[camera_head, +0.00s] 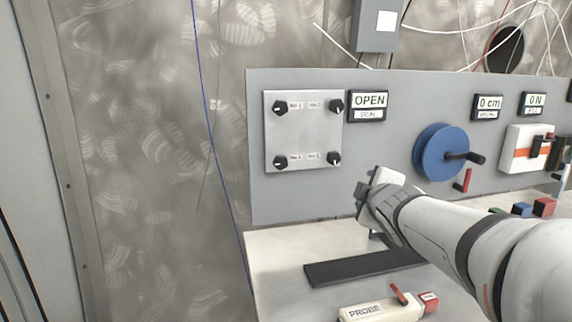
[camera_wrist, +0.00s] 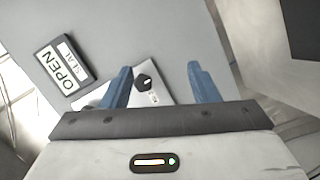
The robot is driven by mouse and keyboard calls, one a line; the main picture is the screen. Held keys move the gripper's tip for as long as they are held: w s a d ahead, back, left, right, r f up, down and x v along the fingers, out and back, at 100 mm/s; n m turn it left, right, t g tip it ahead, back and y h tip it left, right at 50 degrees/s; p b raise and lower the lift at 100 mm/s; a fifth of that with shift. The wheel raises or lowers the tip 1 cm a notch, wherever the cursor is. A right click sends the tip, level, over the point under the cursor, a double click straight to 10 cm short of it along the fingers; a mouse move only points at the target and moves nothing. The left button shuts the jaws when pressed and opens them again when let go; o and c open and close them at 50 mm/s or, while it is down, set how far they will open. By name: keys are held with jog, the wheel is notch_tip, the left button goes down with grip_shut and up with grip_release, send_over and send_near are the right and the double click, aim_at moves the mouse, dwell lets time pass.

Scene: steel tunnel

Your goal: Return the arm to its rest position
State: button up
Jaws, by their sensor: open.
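My arm (camera_head: 440,225) reaches in from the right in the head view, over the light bench. My gripper is at its end in front of the grey panel, below and right of the plate with knobs; its fingertips are hard to see there. In the wrist view my gripper (camera_wrist: 157,82) shows two blue fingers spread apart with nothing between them. Beyond the fingers, the metal plate (camera_wrist: 153,98) with a black knob (camera_wrist: 145,82) and the OPEN sign (camera_wrist: 62,68) show. My gripper appears apart from the panel, though the gap is hard to judge.
The panel (camera_head: 390,190) carries the knob plate (camera_head: 303,130), a blue wheel with a black handle (camera_head: 440,152) and a white box (camera_head: 525,150). On the bench lie a black strip (camera_head: 362,268), the PROBE device (camera_head: 380,309) and small coloured blocks (camera_head: 543,207). The space left of the panel is free.

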jog(key=s+a+f+m+g+p, duration=0.1)
jog(key=s+f+m+g+p, duration=0.1)
jog(key=s, duration=0.6)
jog(key=s+a+f+m+g+p, duration=0.2)
jog(key=s+f+m+g+p, duration=0.1)
jog(key=s+m+g, duration=0.3)
jog(key=s+a+f+m+g+p, duration=0.1)
jog(key=s+f+m+g+p, duration=0.2)
jog(key=s, duration=0.7)
jog(key=shift+s+a+m+g+y+p, duration=0.2)
jog(key=shift+a+m+g+y+p, duration=0.15)
jog(key=shift+m+g+p, duration=0.55)
jog(key=shift+w+d+f+m, duration=0.1)
jog(key=shift+m, duration=0.2)
